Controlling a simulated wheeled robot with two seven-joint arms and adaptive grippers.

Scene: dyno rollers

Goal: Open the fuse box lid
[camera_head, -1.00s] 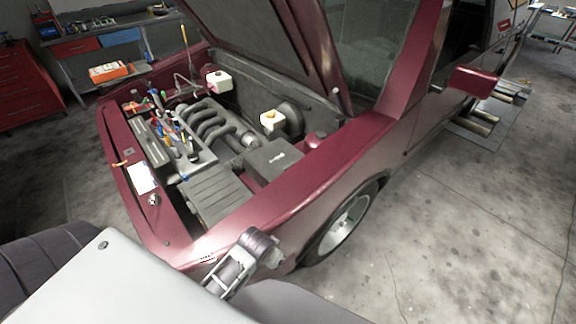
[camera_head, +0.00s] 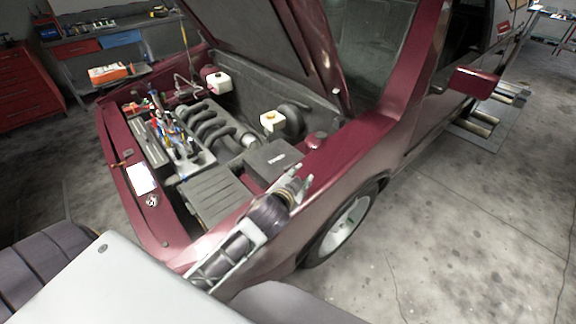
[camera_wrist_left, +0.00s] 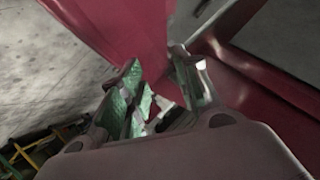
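A dark box with a small pale label, which looks like the fuse box (camera_head: 270,160), sits in the engine bay near the fender on the right. Its lid looks shut. My left gripper (camera_head: 305,183) is over the red fender, a little in front of and to the right of the box, apart from it in the picture. In the left wrist view my left gripper (camera_wrist_left: 158,62) shows its two fingers spread, with red bodywork beyond and nothing held. I cannot make out the fuse box in the wrist view. My right gripper is not in view.
The raised hood (camera_head: 250,40) hangs over the back of the bay. A ribbed dark cover (camera_head: 212,195) lies left of the box. A tray of several tools (camera_head: 178,140) stands farther left.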

